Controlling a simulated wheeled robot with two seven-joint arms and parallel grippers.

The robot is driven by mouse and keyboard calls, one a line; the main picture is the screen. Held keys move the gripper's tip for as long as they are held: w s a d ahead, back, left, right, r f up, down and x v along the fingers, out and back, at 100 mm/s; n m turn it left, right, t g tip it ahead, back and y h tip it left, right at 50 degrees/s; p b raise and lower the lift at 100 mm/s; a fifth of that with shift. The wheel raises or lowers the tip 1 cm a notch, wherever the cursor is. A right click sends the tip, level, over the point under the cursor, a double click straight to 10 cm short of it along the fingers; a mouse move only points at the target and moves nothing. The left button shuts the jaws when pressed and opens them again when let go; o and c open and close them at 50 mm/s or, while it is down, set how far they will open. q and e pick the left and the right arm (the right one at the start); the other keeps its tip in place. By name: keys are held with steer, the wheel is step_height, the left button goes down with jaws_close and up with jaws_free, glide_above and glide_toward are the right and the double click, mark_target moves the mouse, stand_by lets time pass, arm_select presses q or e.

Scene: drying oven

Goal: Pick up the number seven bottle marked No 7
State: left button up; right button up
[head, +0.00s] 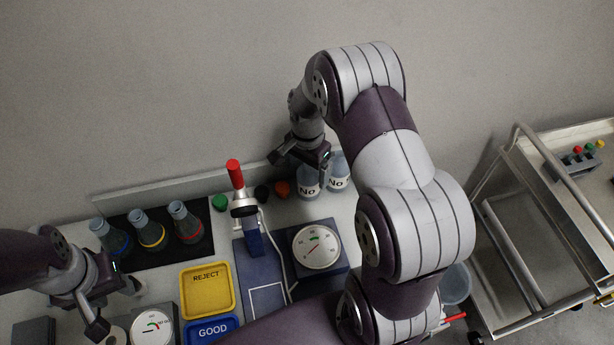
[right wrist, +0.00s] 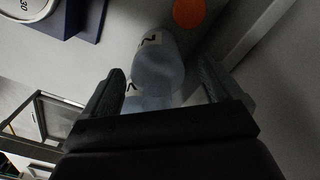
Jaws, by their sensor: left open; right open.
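Two grey-blue bottles stand side by side at the back of the bench, a left bottle (head: 308,184) and a right bottle (head: 339,173). Both labels show "No", but I cannot read the numbers. My right gripper (head: 301,163) is open just above and behind them, partly covering their tops. In the right wrist view one bottle (right wrist: 157,62) shows between and beyond the open fingers (right wrist: 160,80). The other bottle (right wrist: 148,103) is nearer and partly hidden by the gripper. My left gripper (head: 116,308) is open at the bench's left, far from the bottles.
A red-topped stand (head: 236,175) and a dial scale (head: 317,247) are near. Three flasks (head: 150,230), a yellow REJECT tray (head: 207,290) and a blue GOOD tray (head: 211,328) sit left. A wall is behind.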

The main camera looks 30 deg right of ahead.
steer(key=shift+s+f, duration=0.1)
steer(key=shift+f, duration=0.45)
steer(key=shift+s+d+f, duration=0.1)
steer(key=shift+s+f, duration=0.05)
steer(key=shift+f, duration=0.1)
steer(key=c, duration=0.9)
steer(key=shift+c, duration=1.1)
